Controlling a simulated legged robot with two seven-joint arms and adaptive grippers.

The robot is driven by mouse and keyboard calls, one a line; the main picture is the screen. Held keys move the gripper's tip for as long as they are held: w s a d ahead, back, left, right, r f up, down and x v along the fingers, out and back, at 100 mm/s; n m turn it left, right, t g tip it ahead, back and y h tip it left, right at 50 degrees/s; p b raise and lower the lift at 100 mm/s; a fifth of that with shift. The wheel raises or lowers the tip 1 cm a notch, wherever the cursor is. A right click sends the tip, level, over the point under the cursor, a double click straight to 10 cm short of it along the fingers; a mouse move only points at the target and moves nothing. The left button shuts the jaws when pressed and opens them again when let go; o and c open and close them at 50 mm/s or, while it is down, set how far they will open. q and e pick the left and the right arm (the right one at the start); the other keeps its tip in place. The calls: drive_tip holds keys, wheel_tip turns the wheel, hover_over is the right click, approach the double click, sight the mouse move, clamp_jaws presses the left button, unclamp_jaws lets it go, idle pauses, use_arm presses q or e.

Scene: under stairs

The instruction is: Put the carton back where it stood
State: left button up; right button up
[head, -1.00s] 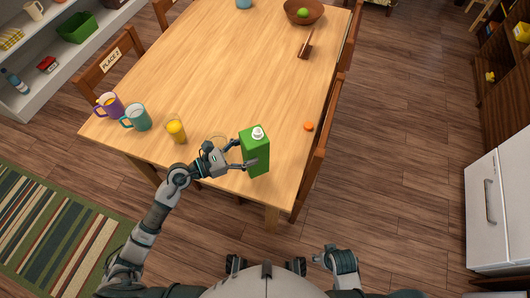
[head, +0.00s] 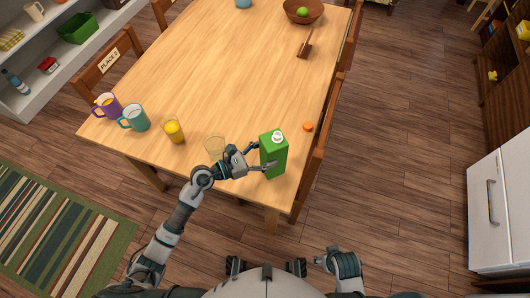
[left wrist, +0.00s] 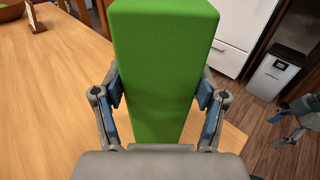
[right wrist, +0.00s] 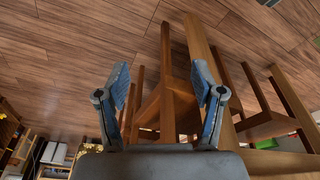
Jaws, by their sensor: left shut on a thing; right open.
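The green carton (head: 273,156) with a white cap is upright at the near right corner of the wooden table (head: 225,75). My left gripper (head: 262,158) is shut on it from the left. In the left wrist view the carton (left wrist: 163,70) stands between both fingers (left wrist: 163,100). I cannot tell whether its base touches the table. My right gripper (head: 322,258) is low in front of my body, away from the table. In the right wrist view it is open and empty (right wrist: 163,85).
A clear glass (head: 214,147) stands just left of the carton, close to my left gripper. A glass of yellow juice (head: 174,131), a teal mug (head: 135,118) and a purple mug (head: 107,106) stand further left. A small orange thing (head: 308,127) lies right of the carton. The table's middle is clear.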

use_arm(q)
drive_tip(key=shift+f, duration=0.1)
drive_tip(key=o, duration=1.6)
drive_tip(key=shift+o, duration=1.1)
drive_tip(key=shift+a, duration=0.45)
use_arm(e)
drive_tip(key=shift+a+r, duration=0.2)
drive_tip(key=shift+a, duration=0.2)
drive_tip(key=shift+r, duration=0.1)
